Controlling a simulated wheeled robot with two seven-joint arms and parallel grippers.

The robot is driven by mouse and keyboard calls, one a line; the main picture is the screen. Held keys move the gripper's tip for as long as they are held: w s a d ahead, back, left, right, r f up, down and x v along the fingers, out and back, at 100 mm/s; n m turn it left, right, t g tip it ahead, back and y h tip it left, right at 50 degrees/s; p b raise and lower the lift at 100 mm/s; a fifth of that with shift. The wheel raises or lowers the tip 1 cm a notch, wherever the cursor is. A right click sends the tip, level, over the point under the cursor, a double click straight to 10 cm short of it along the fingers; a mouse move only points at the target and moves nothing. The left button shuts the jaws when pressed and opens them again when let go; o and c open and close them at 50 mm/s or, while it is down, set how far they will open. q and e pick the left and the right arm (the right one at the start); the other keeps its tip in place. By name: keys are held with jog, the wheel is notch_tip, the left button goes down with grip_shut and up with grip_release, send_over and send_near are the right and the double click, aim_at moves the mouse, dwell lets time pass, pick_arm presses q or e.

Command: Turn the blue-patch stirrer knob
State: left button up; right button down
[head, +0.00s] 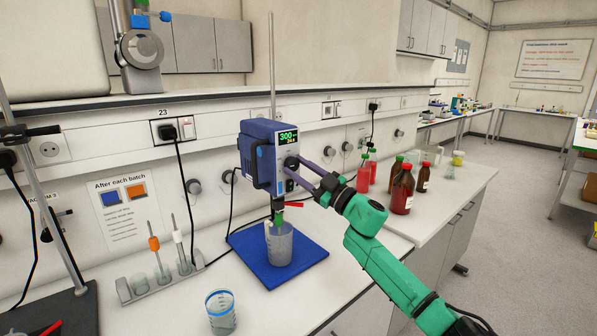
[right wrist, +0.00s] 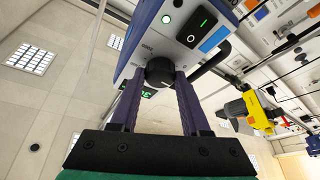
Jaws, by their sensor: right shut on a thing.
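The stirrer (head: 258,150) is a blue box with a pale front panel and a lit green display reading 300, on a vertical rod. A light-blue patch is on its side, also visible in the right wrist view (right wrist: 214,33). Its round black knob (right wrist: 159,71) is on the front panel, between my right gripper's two purple fingers. My right gripper (head: 293,166) comes from the right and is shut on the knob; the fingers partly hide it in the head view. A beaker (head: 279,244) stands below on a blue base plate (head: 258,272). My left gripper is out of view.
A rack (head: 155,284) with upright probes is left of the stirrer. Brown bottles (head: 403,188) and red bottles (head: 364,178) stand to the right. A sign (head: 125,210) with blue and orange patches hangs behind.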

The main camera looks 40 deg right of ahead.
jog(key=n, duration=0.2)
jog(key=n+g+y, duration=0.1)
jog(key=n, duration=0.1)
jog(key=shift+d+r+n+g, duration=0.1)
jog(key=shift+n+g, duration=0.2)
jog(key=shift+n+g+y, duration=0.6)
jog(key=shift+n+g, duration=0.1)
jog(key=shift+n, duration=1.2)
jog(key=shift+c, duration=1.8)
grip_release()
jog(key=shift+s+r, duration=0.1)
jog(key=shift+b, duration=0.35)
